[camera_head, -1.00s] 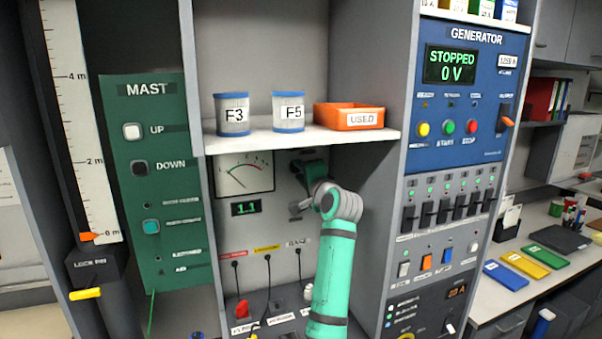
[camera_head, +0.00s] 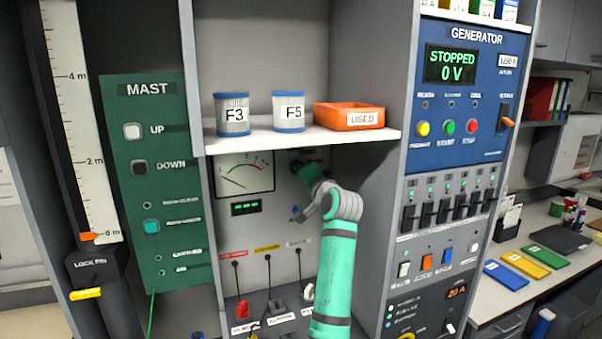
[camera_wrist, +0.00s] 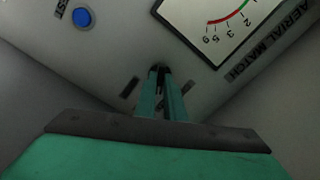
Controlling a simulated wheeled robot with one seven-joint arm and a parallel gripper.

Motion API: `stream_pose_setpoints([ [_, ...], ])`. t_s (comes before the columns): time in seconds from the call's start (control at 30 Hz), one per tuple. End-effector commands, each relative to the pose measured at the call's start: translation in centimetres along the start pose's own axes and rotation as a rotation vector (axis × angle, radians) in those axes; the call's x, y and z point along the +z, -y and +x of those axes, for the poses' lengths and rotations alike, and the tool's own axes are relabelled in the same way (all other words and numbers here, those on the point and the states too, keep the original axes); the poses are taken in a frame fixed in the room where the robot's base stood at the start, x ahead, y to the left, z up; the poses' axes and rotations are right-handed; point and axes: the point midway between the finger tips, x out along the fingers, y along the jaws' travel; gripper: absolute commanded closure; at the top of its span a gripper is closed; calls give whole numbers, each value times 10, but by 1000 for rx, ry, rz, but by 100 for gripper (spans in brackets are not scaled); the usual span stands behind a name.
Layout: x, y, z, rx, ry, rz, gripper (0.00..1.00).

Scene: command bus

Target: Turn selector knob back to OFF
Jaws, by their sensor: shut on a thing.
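The selector knob (camera_wrist: 158,69) shows in the wrist view as a small dark shape at my fingertips, on the grey aerial match panel (camera_wrist: 125,45). Its pointer and most of its body are hidden by the fingers. My gripper (camera_wrist: 160,82) is shut on the knob, its two green fingers close together. In the head view my gripper (camera_head: 301,168) reaches the upper right of the panel, just under the shelf, and the knob is hard to make out. The meter (camera_head: 244,174) is left of it, with a small green display (camera_head: 245,208) below.
A shelf (camera_head: 290,139) with jars F3 (camera_head: 232,114) and F5 (camera_head: 288,111) and an orange USED tray (camera_head: 348,117) juts out just above my gripper. A blue test button (camera_wrist: 83,18) is beside the knob. Cables (camera_head: 268,280) hang below.

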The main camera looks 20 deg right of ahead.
Motion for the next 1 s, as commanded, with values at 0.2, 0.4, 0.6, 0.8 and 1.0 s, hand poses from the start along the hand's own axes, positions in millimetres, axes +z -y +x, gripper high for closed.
stream_pose_setpoints([
  [0.2, -1, -2, 0, 2, -1, -207, 100],
  [0.4, 0, -1, 0, 1, 0, -397, 100],
  [0.6, -1, -2, 0, 3, 0, -587, 100],
  [0.8, -1, -2, 0, 2, 0, -763, 100],
  [1.0, 0, -1, 0, 1, 1, -905, 100],
])
